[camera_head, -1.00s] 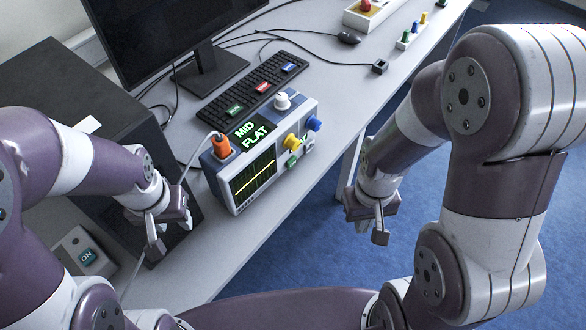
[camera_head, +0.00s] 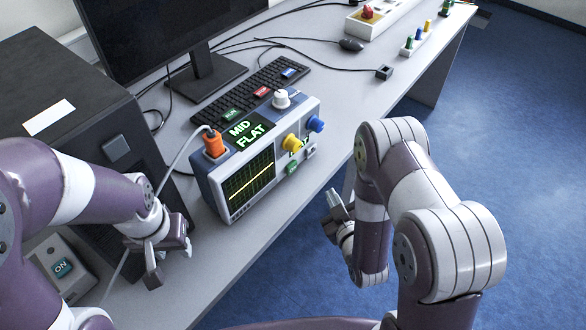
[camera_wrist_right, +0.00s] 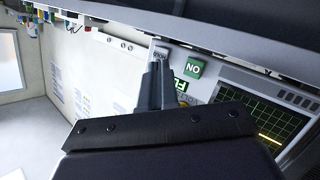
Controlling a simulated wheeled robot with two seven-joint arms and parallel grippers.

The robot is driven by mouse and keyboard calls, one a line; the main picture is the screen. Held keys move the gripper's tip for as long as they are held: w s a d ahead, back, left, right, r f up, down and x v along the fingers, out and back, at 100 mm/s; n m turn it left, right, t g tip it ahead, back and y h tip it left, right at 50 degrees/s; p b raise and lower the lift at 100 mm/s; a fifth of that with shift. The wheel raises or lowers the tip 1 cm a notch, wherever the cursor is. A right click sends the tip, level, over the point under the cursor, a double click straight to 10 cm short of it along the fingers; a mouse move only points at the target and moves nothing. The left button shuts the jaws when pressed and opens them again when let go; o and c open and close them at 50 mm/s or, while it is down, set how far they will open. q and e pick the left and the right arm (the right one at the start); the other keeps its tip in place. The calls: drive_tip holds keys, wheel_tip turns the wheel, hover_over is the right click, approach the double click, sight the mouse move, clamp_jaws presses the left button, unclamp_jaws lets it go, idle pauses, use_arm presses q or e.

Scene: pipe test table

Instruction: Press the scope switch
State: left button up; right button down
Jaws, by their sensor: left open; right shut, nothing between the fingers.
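The scope (camera_head: 258,165) stands on the table near its front edge, its display reading MID and FLAT and its screen showing a yellow trace. A green switch (camera_head: 292,168) is low on its front, below the yellow knob; in the right wrist view the green switch (camera_wrist_right: 194,68) reads ON. A small grey button (camera_wrist_right: 162,52) with lettering is beside it. My right gripper (camera_head: 337,203) is shut and empty, off the table's front edge, right of the scope and apart from it. In the wrist view its fingertips (camera_wrist_right: 158,66) point toward the grey button. My left gripper (camera_head: 168,262) is open and empty, left of the scope.
An orange plug (camera_head: 214,145) with a cable, a white knob (camera_head: 282,99) and a blue knob (camera_head: 316,124) stick out from the scope. A keyboard (camera_head: 252,88) lies behind it. A white box (camera_head: 40,258) with another ON switch is at lower left. Open floor is right of the table.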

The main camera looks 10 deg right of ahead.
idle(0.3)
drive_tip(key=shift+w+a+b, duration=0.2)
drive_tip(key=shift+w+a, duration=1.25)
drive_tip(key=shift+w, duration=0.2)
drive_tip(key=shift+w+a+b, duration=0.15)
drive_tip(key=shift+w+a, duration=1.3)
drive_tip(key=shift+w, duration=0.2)
drive_tip(key=shift+w+a, duration=0.1)
drive_tip(key=shift+w+a, duration=0.2)
drive_tip(key=shift+w, duration=0.05)
drive_tip(key=shift+w+a, duration=0.25)
drive_tip(key=shift+w, duration=0.05)
drive_tip(key=shift+s+d+r, duration=0.1)
idle(0.6)
drive_tip(key=shift+s+d, duration=0.45)
drive_tip(key=shift+s, duration=0.1)
drive_tip(key=shift+s+d+p, duration=0.35)
drive_tip(key=shift+s+d, duration=1.3)
drive_tip(key=shift+s, duration=0.2)
